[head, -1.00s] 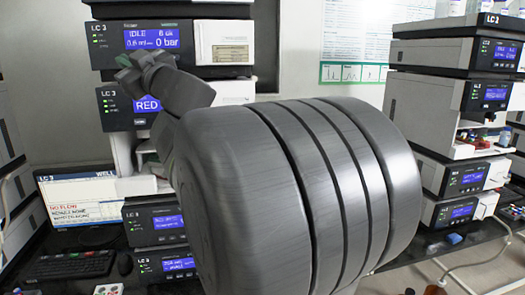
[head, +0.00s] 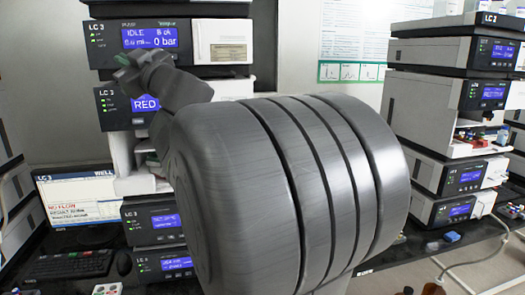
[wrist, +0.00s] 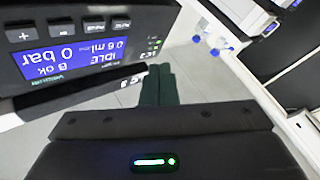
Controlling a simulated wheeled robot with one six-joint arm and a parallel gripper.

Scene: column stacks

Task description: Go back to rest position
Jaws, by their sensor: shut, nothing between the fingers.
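My gripper (wrist: 160,75) shows in the wrist view as two dark green fingers pressed together, with nothing between them. In the head view my gripper (head: 123,62) is small and partly hidden by my own wrist, in front of the left instrument stack (head: 222,41). In the wrist view the fingers are near an upside-down pump panel (wrist: 72,58) reading IDLE and 0 bar. I see no object in my grasp.
A right instrument stack (head: 425,85) stands across a gap. A monitor (head: 77,202) and a keyboard (head: 72,264) are at the lower left. My own large grey arm link hides much of the middle. Dark bench (head: 455,245) shows at the right.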

